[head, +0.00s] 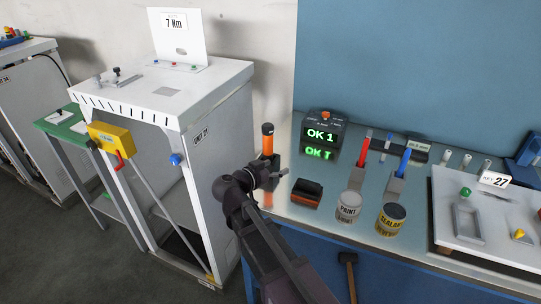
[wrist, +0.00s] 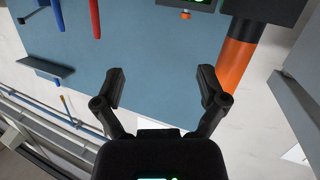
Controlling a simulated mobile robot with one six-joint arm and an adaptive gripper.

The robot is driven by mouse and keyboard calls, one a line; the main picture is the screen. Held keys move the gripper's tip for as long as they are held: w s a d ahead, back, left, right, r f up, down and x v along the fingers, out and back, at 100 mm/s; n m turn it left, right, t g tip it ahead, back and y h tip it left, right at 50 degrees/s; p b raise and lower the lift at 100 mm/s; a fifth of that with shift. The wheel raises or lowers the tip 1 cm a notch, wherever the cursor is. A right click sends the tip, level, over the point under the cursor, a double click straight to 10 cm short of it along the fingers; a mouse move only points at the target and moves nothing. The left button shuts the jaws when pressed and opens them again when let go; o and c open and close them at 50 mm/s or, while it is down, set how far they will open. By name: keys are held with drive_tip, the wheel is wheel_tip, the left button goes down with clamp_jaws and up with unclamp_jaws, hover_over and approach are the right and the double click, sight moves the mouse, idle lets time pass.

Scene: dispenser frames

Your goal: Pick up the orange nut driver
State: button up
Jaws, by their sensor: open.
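The orange nut driver (head: 267,146), an upright orange cylinder with black bands and a black top, stands at the left end of the workbench in the head view. My gripper (head: 277,175) is in front of its lower part in that view and hides some of it. In the wrist view, the orange driver (wrist: 235,62) is at the upper right, outside the right finger and not between the fingers. My gripper (wrist: 161,78) is open there, with its fingers spread and nothing between them. I cannot tell whether a finger touches the driver.
Red (head: 364,146) and blue (head: 404,163) tools stand in grey holders on the bench (head: 300,212). An OK display box (head: 325,128), a black-and-orange block (head: 306,193), a paint can (head: 348,206) and a sealant can (head: 391,218) stand nearby. A white cabinet (head: 215,150) is left.

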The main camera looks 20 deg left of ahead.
sight(264, 145)
drive_tip(key=s+a+r+t+y+b, duration=0.1)
drive_tip(key=s+a+t, duration=0.2)
drive_tip(key=a, duration=0.6)
drive_tip(key=shift+s+a+r+y+b, duration=0.15)
drive_tip(key=shift+s+r+y+b, duration=0.1)
drive_tip(key=shift+s+y+b, duration=0.2)
drive_tip(key=shift+w, duration=0.1)
drive_tip(key=shift+x, duration=4.15)
drive_tip(key=shift+r, duration=0.1)
drive_tip(key=shift+a+x, duration=0.1)
drive_tip(key=shift+x, duration=0.85)
drive_tip(key=shift+a+x, duration=0.15)
drive_tip(key=shift+x, duration=1.6)
